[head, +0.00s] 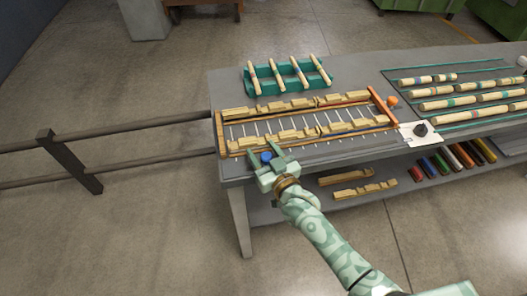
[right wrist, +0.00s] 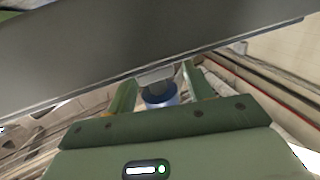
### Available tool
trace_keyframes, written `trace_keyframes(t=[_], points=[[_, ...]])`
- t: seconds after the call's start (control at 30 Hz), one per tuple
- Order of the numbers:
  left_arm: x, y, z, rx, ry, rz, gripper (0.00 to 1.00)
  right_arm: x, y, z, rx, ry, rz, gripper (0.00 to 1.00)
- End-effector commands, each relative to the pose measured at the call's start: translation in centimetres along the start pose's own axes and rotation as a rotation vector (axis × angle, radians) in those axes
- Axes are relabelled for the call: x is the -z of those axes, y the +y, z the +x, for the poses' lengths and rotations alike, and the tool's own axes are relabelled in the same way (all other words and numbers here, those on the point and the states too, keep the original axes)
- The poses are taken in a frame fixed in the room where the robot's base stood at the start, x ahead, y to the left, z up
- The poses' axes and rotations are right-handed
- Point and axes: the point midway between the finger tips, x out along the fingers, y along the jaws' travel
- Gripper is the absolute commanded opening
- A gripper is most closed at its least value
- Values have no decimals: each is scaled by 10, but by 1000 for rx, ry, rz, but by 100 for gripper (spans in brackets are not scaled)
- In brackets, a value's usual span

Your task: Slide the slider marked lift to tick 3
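A blue knob (head: 266,157) stands at the front left edge of the wooden rack on the bench. My right gripper (head: 267,155) is at this knob with its fingers spread, one on each side. In the right wrist view the blue knob (right wrist: 160,94) sits between the two fingers, with a gap showing on both sides. No lift marking or tick numbers can be read, so I cannot tell whether this knob is the lift slider. The gripper hides the surface around it. My left gripper is not in view.
The rack (head: 222,133) holds stepped wooden pieces. A white plate with a black knob (head: 420,129) and an orange ball (head: 391,101) are to the right. A green holder (head: 262,86) with turned sticks stands behind. Coloured bars (head: 444,164) lie on the lower shelf.

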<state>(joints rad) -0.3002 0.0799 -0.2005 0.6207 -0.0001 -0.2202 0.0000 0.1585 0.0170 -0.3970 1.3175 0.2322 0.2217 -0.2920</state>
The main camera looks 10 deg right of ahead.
Motion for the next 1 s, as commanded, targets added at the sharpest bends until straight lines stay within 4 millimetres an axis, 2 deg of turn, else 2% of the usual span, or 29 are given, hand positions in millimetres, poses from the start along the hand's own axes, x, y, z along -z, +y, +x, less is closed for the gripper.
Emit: trace_keyframes(t=[0.17, 0.27, 0.7, 0.83, 1.0], points=[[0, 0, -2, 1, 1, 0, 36, 0, 0, -4, 0, -1, 0, 52], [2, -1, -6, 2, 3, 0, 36, 1, 0, -17, 0, -1, -1, 52], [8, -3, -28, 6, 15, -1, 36, 1, 0, -129, 0, -2, -1, 52], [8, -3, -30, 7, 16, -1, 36, 0, 0, -150, 0, -2, 0, 52], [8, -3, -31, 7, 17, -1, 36, 0, 0, -162, 0, 0, -1, 52]])
